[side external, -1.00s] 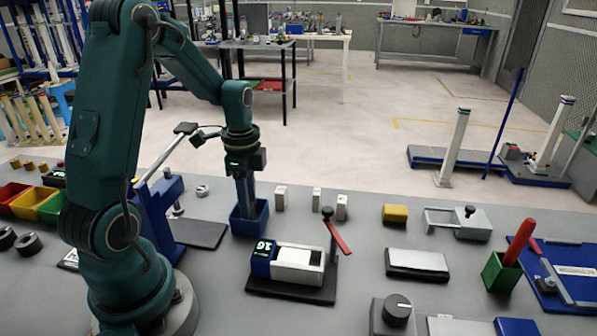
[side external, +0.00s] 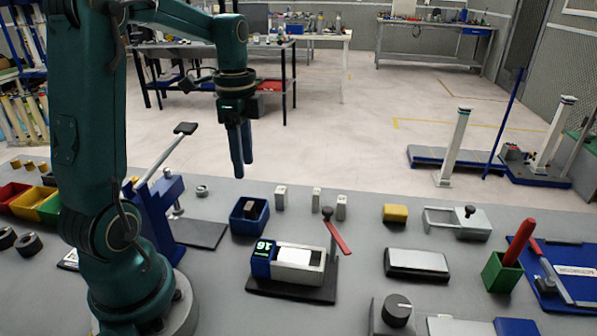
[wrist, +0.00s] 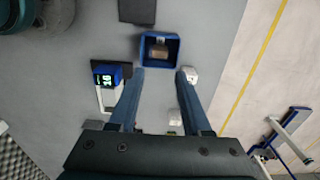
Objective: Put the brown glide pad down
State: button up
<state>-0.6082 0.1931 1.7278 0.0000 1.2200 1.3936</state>
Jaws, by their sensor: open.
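The brown glide pad (side external: 251,210) lies in a small open blue bin (side external: 237,226) on the grey bench. In the wrist view the pad (wrist: 158,52) shows inside the blue bin (wrist: 144,60), apart from the fingers. My gripper (side external: 242,170) hangs well above the bench, over and a little behind the bin. Its two blue fingers (wrist: 158,72) are apart with nothing between them. The pad's underside is hidden in the bin.
Several small pale blocks (side external: 281,198) stand just right of the bin. A device with a lit display (side external: 263,258) and a red lever (side external: 338,237) stands in front. A blue press with a long handle (side external: 158,212) stands to the left, beside a dark plate (side external: 197,233).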

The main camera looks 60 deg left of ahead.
jog(key=s+d+r+n+t, duration=0.1)
jog(key=s+d+n+t, duration=0.1)
jog(key=d, duration=0.5)
jog(key=s+d+r+n+t, duration=0.1)
jog(key=s+d+n+t, duration=0.2)
jog(key=s+d+n, duration=0.2)
jog(key=d+n, duration=0.2)
jog(key=d, duration=0.1)
jog(key=shift+s+d+t, duration=0.2)
jog(key=shift+s+t, duration=0.05)
jog(key=shift+t, duration=0.05)
